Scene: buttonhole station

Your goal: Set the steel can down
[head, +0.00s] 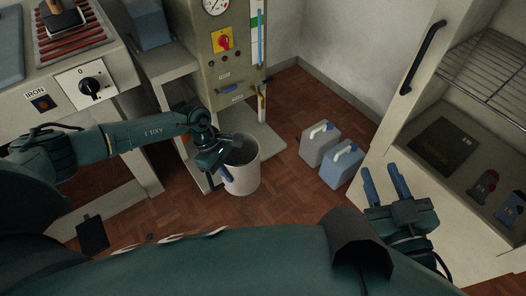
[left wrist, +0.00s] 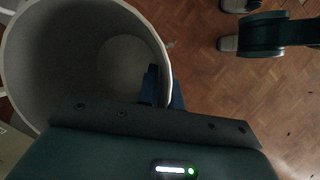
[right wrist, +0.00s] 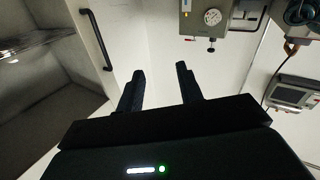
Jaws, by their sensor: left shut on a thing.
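The steel can (head: 243,177) is a pale, open-topped cylinder. In the head view it is upright, by the foot of the machine's base, and it looks empty inside. In the left wrist view the can (left wrist: 50,62) fills the upper left, its mouth toward the camera. My left gripper (head: 222,178) is shut on the can's near rim, with one finger outside the wall. Whether the can's bottom touches the floor I cannot tell. My right gripper (head: 385,182) is open and empty, with its two fingers apart; it also shows in the right wrist view (right wrist: 160,88).
A grey jug (head: 319,147) and a blue jug (head: 341,168) stand on the floor right of the can. The machine (head: 225,75) with gauge and red switch stands behind it. An open cabinet (head: 400,135) is at the right.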

